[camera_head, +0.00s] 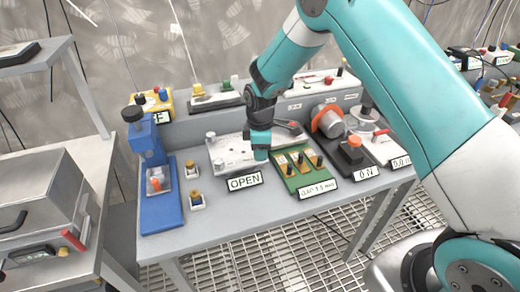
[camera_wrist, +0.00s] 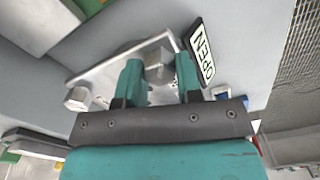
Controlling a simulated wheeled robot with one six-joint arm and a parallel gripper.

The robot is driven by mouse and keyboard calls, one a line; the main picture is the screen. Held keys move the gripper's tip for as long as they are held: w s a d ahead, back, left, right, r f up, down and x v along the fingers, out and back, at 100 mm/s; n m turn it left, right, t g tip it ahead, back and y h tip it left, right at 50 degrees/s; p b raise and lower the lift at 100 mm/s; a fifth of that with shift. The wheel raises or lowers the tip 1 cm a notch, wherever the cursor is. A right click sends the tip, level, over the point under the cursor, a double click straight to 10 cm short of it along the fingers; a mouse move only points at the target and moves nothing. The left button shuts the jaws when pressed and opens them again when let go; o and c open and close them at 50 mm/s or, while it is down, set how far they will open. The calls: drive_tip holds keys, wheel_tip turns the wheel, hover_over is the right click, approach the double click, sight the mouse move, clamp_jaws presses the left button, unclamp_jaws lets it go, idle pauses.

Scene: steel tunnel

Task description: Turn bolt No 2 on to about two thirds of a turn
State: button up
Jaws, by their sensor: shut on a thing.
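My gripper (camera_head: 261,152) points down at the front right part of a grey metal plate (camera_head: 236,147) on the bench, behind the OPEN sign. In the wrist view its two teal fingers (camera_wrist: 159,72) stand on either side of a hex bolt head (camera_wrist: 157,56) and are shut on it. The head view hides this bolt behind the gripper. Another hex bolt (camera_wrist: 77,98) stands free on the plate. In the head view two bolt heads (camera_head: 211,136) show at the plate's left end. I can read no bolt numbers, and the turn angle cannot be told.
The OPEN sign (camera_head: 245,181) lies close in front of the plate. A green board (camera_head: 303,168) with brass parts sits just to the right. Bare bench top shows along the front.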

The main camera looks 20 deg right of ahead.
drive_tip(key=shift+m, duration=0.4)
drive_tip(key=m, duration=0.5)
drive_tip(key=shift+b, duration=0.35)
drive_tip(key=m, duration=1.1)
drive_tip(key=shift+w+d+m+b, duration=0.1)
drive_tip(key=shift+m+b, duration=0.2)
drive_tip(key=shift+b, duration=0.05)
drive_tip(key=m, duration=0.5)
drive_tip(key=shift+m, duration=0.3)
drive_tip(key=shift+r, duration=0.1)
drive_tip(key=o, duration=0.9)
drive_tip(key=shift+o, duration=0.2)
